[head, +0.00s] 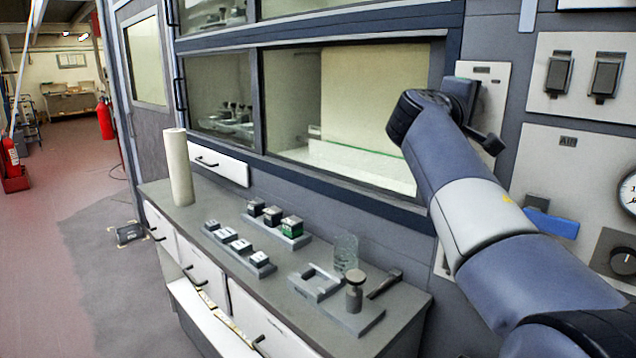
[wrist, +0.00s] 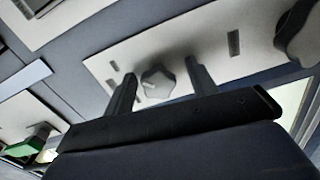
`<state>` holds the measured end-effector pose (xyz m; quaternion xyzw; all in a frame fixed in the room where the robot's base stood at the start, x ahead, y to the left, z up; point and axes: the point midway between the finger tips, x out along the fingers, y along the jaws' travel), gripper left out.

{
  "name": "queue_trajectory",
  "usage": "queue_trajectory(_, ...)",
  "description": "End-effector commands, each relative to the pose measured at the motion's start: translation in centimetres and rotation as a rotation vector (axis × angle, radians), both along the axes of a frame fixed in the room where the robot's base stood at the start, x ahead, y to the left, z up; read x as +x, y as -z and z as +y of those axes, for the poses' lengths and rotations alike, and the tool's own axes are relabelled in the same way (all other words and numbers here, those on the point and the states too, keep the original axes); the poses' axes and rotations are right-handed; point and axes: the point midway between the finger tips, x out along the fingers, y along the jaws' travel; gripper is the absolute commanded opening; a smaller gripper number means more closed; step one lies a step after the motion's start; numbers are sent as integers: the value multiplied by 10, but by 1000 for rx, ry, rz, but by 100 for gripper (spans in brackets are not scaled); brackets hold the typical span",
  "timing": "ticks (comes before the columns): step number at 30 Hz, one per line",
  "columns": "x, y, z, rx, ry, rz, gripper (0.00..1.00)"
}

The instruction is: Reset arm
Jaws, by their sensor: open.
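My arm reaches up to a light wall plate (head: 490,72) beside the window in the head view. My gripper (wrist: 160,70) is open; its two dark fingers show apart in the wrist view, with nothing held between them. A grey lobed knob (wrist: 158,82) on a pale plate (wrist: 215,50) appears between and beyond the fingertips. I cannot tell whether the fingers touch it. In the head view my wrist hides most of the gripper and the knob.
A bench (head: 400,310) below the window carries a white cylinder (head: 177,165), small dark blocks on trays, a glass jar (head: 345,252) and a grey weight-like piece (head: 355,290). Right of my arm are a switch panel (head: 582,108) and an air panel with a gauge (head: 628,193) and blue handle (head: 551,224).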

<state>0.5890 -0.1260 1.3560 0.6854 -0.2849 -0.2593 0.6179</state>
Motion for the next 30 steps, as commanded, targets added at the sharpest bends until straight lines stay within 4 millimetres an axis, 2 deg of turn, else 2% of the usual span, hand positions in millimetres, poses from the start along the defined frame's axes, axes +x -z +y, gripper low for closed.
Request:
queue_trajectory(1, -1, -8, 1, -36, -2, 35, 55)
queue_trajectory(30, 0, -11, 3, -652, -5, 656, 55)
